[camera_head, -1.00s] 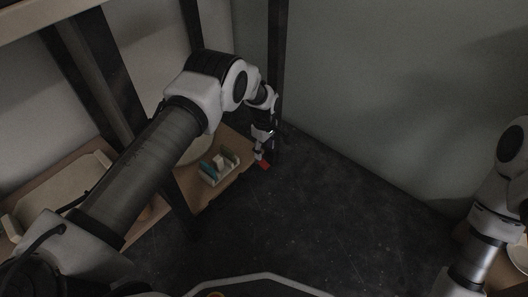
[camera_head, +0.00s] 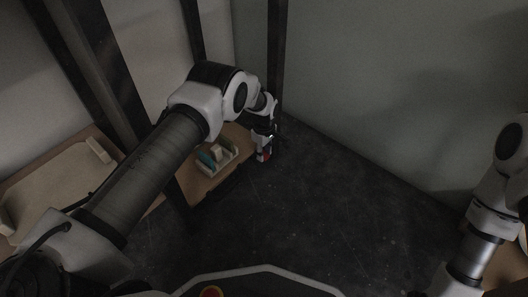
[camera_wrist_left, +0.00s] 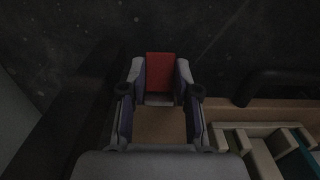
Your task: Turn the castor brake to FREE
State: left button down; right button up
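A small red piece (camera_head: 262,157), which I take to be the brake lever, shows low at the front of the wooden shelf in the head view. In the left wrist view the red piece (camera_wrist_left: 160,72) fills the gap between my fingertips. My left gripper (camera_head: 264,154) points down over it, and in the wrist view its two fingers (camera_wrist_left: 160,80) lie against its left and right sides, so it looks shut on it. No castor wheel or FREE marking can be made out. My right gripper is outside the views; only the right arm shows.
A wooden shelf (camera_head: 194,188) with a small tray (camera_head: 229,166) of pale and teal pieces is left of the gripper. Dark posts (camera_head: 277,60) stand behind and beside my left arm. A pale wall is behind; the dark floor (camera_head: 330,220) is open on the right.

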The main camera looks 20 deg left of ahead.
pick_arm(q)
jog(key=shift+a+g+h+b, duration=0.25)
jog(key=shift+h+b, duration=0.25)
jog(key=shift+h, duration=0.3)
jog(key=shift+w+r+g+h, duration=0.1)
jog(key=shift+r+g+h, duration=0.15)
jog(key=shift+h, duration=0.35)
jog(key=shift+r+g+h, duration=0.15)
jog(key=shift+g+h, duration=0.05)
jog(key=shift+h, duration=0.4)
jog(key=c, duration=0.8)
grip_release()
jog(key=shift+c, duration=0.2)
notch_tip(320, 180, up, 10)
